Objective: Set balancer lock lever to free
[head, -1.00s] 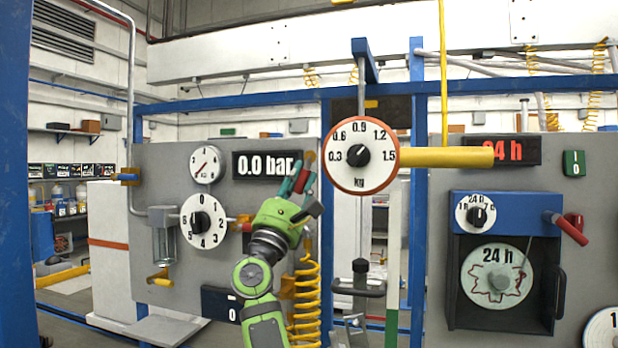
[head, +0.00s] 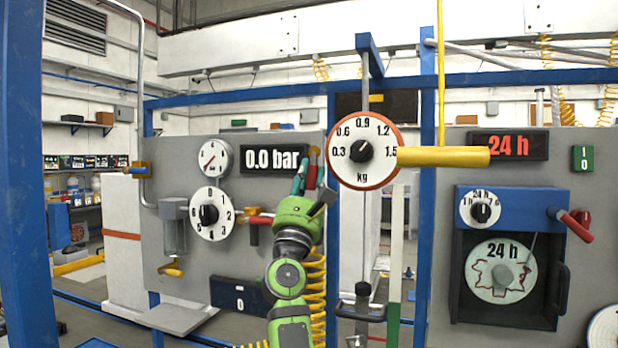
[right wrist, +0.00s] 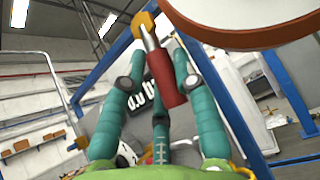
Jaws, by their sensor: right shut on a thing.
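The balancer (head: 340,178) is a round white dial with an orange rim, marked in kg, with a yellow cylinder sticking out to the right. Its lock lever (head: 313,155) stands close to the left of the dial, with a red grip and a yellow end at the top. My green right gripper (head: 305,182) reaches up to it from below. In the right wrist view the teal fingers (right wrist: 160,62) are shut around the lever's red grip (right wrist: 171,88); its metal shaft runs to the yellow end. The head view partly hides the grip behind the fingers. My left gripper is not in view.
Left of my arm is a grey panel (head: 180,255) with gauges, a red-handled valve and a 0.0 bar display (head: 274,159). A yellow coiled hose (head: 317,285) hangs beside my forearm. A blue post (head: 424,215) and a chart recorder (head: 500,200) stand to the right.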

